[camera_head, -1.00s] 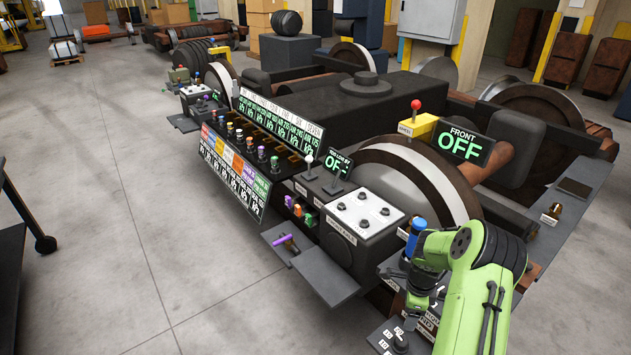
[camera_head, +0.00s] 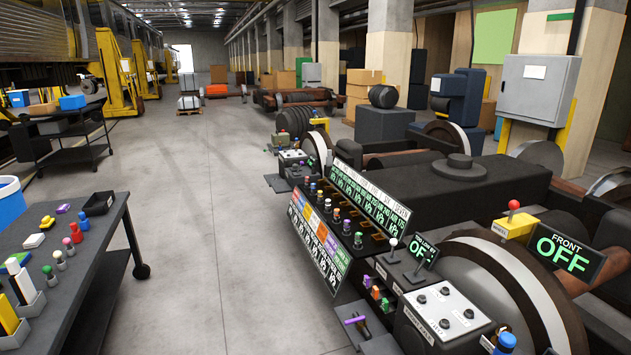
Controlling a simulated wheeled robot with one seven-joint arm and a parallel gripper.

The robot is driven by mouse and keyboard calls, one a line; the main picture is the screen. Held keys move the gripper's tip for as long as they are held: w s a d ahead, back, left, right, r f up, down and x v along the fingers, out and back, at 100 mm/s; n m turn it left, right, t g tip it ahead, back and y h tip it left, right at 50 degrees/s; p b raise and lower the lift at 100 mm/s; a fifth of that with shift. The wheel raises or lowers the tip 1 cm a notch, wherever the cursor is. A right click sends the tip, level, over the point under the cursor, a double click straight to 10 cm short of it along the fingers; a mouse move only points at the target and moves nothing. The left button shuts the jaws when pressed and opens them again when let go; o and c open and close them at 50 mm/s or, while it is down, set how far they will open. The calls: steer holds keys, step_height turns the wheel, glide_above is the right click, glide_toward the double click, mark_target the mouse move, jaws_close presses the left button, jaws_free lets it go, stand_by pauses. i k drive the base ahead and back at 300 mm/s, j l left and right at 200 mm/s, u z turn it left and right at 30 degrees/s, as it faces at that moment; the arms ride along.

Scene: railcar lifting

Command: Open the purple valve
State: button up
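A purple handle (camera_head: 355,320) shows low in the head view. It sits on a dark fitting in front of the console, above a small grey plate, and lies roughly level. I cannot tell from here whether its valve is open or shut. Several small coloured handles, one orange (camera_head: 375,293) and one green (camera_head: 385,304), sit just to its right on the console's front. My gripper and arm are outside this view.
The console has a row of coloured knobs and a sloping label board (camera_head: 320,240). A grey box with dark knobs (camera_head: 446,312) and a "FRONT OFF" sign (camera_head: 565,250) stand to the right. A dark table (camera_head: 70,285) with small items is at left. Clear floor (camera_head: 215,225) lies between.

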mark_target(362, 319)
steer(key=i+j, duration=0.25)
steer(key=i, duration=0.25)
steer(key=i+j, duration=0.3)
steer(key=i, duration=0.15)
steer(key=i+j, duration=0.25)
steer(key=i, duration=0.25)
steer(key=i+j, duration=0.3)
steer(key=i, duration=0.2)
